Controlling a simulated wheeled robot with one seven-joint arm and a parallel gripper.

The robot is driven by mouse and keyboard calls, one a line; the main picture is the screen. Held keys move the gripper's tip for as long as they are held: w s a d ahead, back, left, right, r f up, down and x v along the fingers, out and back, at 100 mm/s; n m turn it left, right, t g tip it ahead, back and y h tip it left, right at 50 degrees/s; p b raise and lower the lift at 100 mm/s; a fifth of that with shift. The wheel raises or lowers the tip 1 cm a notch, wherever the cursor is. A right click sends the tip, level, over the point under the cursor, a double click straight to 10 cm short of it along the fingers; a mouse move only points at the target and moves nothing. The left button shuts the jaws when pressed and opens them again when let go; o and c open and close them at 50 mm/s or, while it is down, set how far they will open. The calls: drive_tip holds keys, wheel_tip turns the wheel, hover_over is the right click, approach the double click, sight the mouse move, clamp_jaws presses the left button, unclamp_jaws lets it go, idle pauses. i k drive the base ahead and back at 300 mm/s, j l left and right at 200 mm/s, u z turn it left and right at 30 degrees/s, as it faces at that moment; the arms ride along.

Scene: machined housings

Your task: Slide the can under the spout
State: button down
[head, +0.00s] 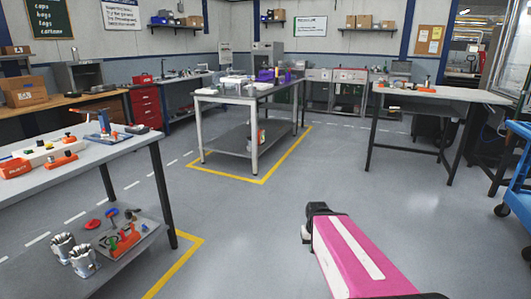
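I cannot pick out the can or the spout for certain from this distance. A small pale container with some red (261,136) stands upright by the centre table's near leg, over its lower shelf. Two silvery, ribbed metal parts (85,262) stand on the lower shelf of the left table. Small grey, white and purple items (265,75) sit on the centre table's top, too small to tell apart. My pink arm link, with a black joint at its end, rises from the bottom right over the floor. No gripper fingers show.
The left table (150,141) holds orange and white parts, and the centre table (222,97) stands inside a yellow floor line. Another table (450,93) and a blue cart (518,205) stand at right. The grey floor (330,165) between them is clear.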

sight(251, 91)
drive_tip(key=i+z, duration=0.15)
drive_tip(key=i, duration=1.7)
